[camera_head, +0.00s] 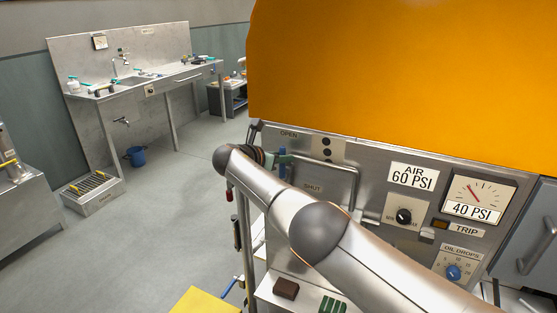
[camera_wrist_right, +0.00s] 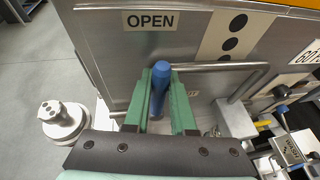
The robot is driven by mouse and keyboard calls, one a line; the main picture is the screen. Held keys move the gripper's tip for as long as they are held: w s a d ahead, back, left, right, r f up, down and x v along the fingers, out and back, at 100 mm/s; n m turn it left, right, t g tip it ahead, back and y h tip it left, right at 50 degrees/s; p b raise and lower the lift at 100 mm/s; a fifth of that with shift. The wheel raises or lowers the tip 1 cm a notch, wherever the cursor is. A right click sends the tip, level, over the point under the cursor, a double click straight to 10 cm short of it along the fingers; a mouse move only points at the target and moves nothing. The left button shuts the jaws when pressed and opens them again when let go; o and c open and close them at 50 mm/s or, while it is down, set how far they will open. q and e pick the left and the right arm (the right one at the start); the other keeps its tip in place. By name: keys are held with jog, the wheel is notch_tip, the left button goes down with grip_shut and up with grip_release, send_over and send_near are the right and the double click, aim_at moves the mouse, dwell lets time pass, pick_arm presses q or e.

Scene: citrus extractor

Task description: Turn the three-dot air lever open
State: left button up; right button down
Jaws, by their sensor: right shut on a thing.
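The air lever has a blue handle (camera_wrist_right: 161,72) that sits between the green fingers of my right gripper (camera_wrist_right: 162,88) in the wrist view. The gripper is shut on it, just below the OPEN label (camera_wrist_right: 150,20). A plate with three black dots (camera_wrist_right: 233,38) is to the right of the label. In the head view the blue handle (camera_head: 282,161) shows in part beside my right gripper (camera_head: 275,159), left of the dot plate (camera_head: 327,148). The SHUT label (camera_head: 313,188) is lower on the panel. The lever's pivot is hidden. My left gripper is not in view.
A metal bar (camera_wrist_right: 225,67) runs close to the right of the fingers. A large orange cover (camera_head: 400,80) overhangs the panel. Open floor (camera_head: 160,220) lies left.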

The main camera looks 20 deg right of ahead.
dwell(0.5)
jog(key=c, duration=0.8)
grip_release()
jog(key=shift+o, duration=0.2)
jog(key=p+v, duration=0.4)
jog(key=v, duration=0.8)
jog(key=shift+a, duration=0.3)
